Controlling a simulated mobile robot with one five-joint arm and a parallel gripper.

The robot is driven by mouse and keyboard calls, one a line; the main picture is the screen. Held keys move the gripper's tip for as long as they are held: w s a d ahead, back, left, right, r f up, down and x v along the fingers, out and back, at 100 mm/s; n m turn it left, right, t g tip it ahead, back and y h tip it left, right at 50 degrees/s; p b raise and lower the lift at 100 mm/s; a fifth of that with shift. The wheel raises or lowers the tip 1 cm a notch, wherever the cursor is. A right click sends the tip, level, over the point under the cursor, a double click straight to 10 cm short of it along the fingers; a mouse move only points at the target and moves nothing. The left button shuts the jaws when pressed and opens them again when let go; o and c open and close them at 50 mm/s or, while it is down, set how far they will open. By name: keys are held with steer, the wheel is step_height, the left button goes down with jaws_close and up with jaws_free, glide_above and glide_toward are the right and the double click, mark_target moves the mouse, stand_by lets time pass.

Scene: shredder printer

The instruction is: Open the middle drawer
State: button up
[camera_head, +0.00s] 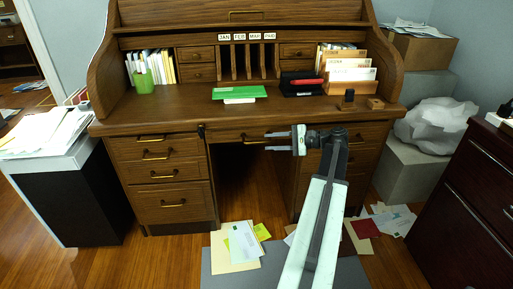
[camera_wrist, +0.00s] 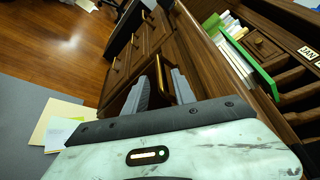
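The middle drawer (camera_head: 228,137) is the wide wooden drawer under the desktop, above the knee space. It looks shut. Its brass handle (camera_head: 250,140) is partly covered by my gripper (camera_head: 268,141) in the head view. My gripper is level with the drawer, its two fingers pointing left and apart. In the wrist view, the handle (camera_wrist: 160,78) shows as a brass bar in the gap between the grey fingers of my gripper (camera_wrist: 163,92). I cannot tell whether either finger touches it.
The left pedestal (camera_head: 168,203) has several drawers with brass handles. Papers (camera_head: 243,243) lie on the floor before the knee space. A dark cabinet (camera_head: 463,205) stands at the right. Open floor lies left of the papers.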

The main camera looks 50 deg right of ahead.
mark_target(262, 142)
steer(key=b+x, duration=0.1)
steer(key=x, duration=0.5)
steer(key=shift+s, duration=0.1)
jaws_close()
stand_by(1.1)
